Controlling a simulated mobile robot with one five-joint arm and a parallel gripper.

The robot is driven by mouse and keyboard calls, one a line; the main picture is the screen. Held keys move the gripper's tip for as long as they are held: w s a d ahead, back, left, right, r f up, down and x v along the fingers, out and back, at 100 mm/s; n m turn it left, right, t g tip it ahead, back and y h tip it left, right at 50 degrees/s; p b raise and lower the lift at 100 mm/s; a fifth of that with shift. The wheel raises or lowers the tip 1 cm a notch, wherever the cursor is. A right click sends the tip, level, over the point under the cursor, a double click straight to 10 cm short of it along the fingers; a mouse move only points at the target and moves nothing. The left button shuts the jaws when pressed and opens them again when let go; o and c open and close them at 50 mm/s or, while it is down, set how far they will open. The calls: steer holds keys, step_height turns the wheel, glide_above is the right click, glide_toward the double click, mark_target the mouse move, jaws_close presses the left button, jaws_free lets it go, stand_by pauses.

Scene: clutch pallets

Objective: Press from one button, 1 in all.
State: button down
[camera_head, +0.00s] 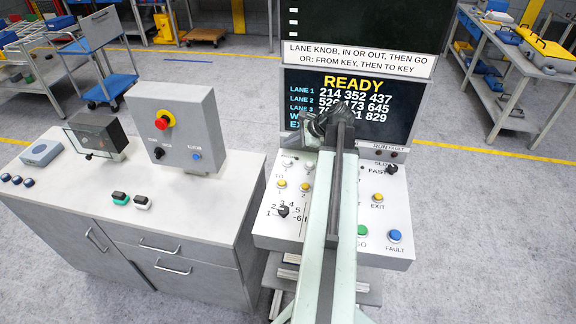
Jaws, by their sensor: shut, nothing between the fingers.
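The control panel (268,239) is a sloped light-grey box below a dark display. Two small pale buttons (287,163) sit at its upper left, with two yellow buttons (282,184) below them near a partly hidden "TO" label. No "FROM" label on the panel face is readable; my arm covers the middle of the panel. My gripper (326,122) is dark, shut and empty. It appears in front of the lower display, above the pale buttons in the picture; its fingertips are hard to make out, and I see no contact with a button.
The display (350,100) reads READY with lane numbers. A numbered black knob (283,211), a yellow EXIT button (377,198), a green button (362,230), a blue FAULT button (394,235) and a speed knob (391,169) share the panel. A cabinet (225,190) stands left.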

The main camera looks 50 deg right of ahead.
mark_target(290, 161)
step_height(290, 161, down, 6)
steer(key=b, duration=0.4)
steer(key=shift+r+b, duration=0.15)
steer(key=shift+b, duration=0.15)
stand_by(1.4)
steer(key=shift+f+b, duration=0.4)
steer(key=shift+f+b, duration=0.5)
stand_by(0.5)
steer(key=shift+r+p, duration=0.9)
step_height(290, 161, up, 5)
steer(key=p, duration=0.5)
steer(key=shift+r, duration=0.1)
